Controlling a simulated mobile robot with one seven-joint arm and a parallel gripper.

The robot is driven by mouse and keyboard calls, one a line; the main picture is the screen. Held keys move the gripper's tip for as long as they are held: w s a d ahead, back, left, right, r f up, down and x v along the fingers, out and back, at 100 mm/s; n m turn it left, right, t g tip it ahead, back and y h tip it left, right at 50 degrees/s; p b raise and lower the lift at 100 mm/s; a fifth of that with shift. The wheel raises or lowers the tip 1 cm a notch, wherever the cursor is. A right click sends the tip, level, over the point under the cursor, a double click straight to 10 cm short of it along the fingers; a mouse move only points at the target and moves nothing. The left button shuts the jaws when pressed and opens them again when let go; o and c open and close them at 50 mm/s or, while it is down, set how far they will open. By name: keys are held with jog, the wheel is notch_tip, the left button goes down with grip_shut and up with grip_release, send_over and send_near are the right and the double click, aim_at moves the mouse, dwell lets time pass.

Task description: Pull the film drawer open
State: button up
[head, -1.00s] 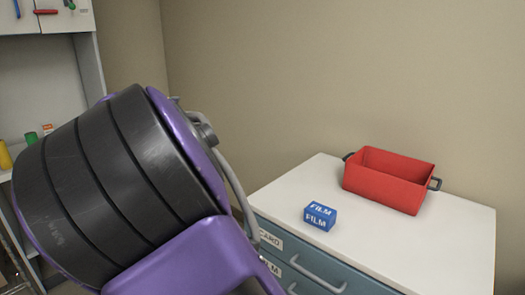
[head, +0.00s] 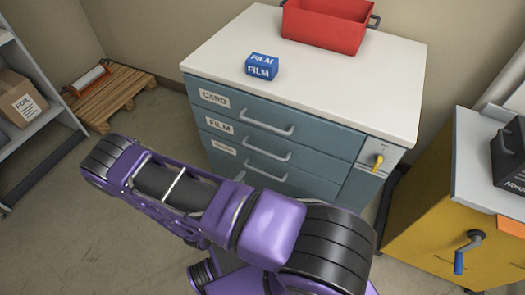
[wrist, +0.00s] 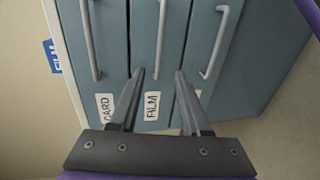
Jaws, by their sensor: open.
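The film drawer (head: 300,160) is the middle one of three stacked blue-grey drawers, with a white FILM label and a grey bar handle (head: 266,150). It sits shut, flush with its neighbours. In the wrist view the drawers appear sideways, and the FILM label (wrist: 152,106) and film handle (wrist: 161,40) are in the middle. My gripper (wrist: 160,74) is open and empty, its two fingers spread either side of the line of the film handle. The handle appears beyond the fingertips; I cannot tell the exact gap.
The card drawer (head: 330,137) is above, another drawer (head: 290,178) below. A blue film box (head: 262,67) and red bin (head: 325,25) stand on the white top (head: 385,95). A yellow key (head: 378,161) sticks out at right. A yellow cabinet (head: 430,215) has a crank (head: 466,250).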

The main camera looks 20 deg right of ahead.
aim_at(262, 151)
jog(key=x, duration=1.7)
jog(key=shift+d+b, duration=0.2)
jog(key=shift+b, duration=0.2)
jog(key=shift+r, duration=0.1)
grip_shut()
jog(key=shift+w, duration=0.1)
